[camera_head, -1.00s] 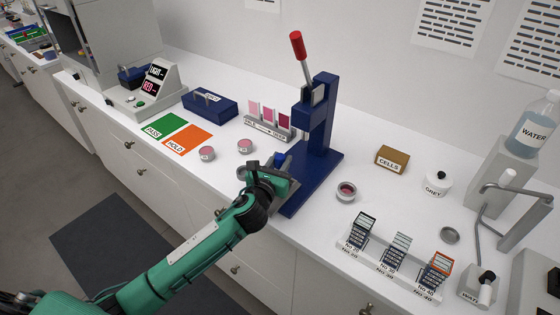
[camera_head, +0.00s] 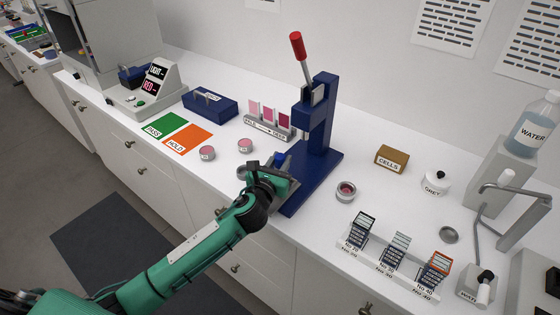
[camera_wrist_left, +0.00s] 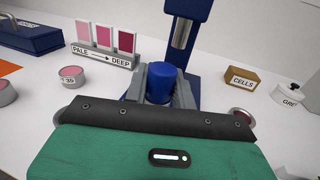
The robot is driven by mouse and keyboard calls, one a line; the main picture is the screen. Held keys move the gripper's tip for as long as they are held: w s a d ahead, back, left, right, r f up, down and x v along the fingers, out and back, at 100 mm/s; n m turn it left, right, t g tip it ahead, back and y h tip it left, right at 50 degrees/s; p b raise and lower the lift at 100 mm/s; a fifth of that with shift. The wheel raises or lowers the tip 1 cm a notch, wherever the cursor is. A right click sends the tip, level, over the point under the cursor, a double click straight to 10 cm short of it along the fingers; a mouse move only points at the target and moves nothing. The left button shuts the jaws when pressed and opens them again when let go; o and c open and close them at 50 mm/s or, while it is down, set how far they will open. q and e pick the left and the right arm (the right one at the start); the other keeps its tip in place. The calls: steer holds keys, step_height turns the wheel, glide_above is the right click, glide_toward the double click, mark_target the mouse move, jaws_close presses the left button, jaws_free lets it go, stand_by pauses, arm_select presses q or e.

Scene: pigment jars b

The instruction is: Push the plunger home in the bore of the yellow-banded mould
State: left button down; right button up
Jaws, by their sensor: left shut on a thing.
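My left gripper (camera_head: 277,165) is in front of the blue lever press, low over the front of its base. In the left wrist view its fingers (camera_wrist_left: 161,85) are shut on an upright blue cylinder (camera_wrist_left: 161,80), which looks like the plunger. In the head view only a small blue part of this plunger (camera_head: 280,158) shows past the gripper. I see no yellow band in either view. The mould and its bore cannot be made out, and whatever is under the plunger is hidden by my gripper.
The blue press (camera_head: 318,130) with a red-knobbed lever stands just behind the gripper. Small pink jars (camera_head: 246,146) and a colour-sample stand (camera_head: 268,127) lie to the left. An open jar (camera_head: 346,191), a CELLS box (camera_head: 391,158) and a sieve rack (camera_head: 390,262) are to the right.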

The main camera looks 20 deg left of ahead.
stand_by(0.4)
arm_select(q)
steer(key=shift+p, duration=0.5)
steer(key=shift+f, duration=0.35)
stand_by(0.5)
stand_by(0.4)
steer(key=shift+f, duration=0.1)
steer(key=shift+s, duration=0.1)
stand_by(0.5)
steer(key=shift+f, duration=0.1)
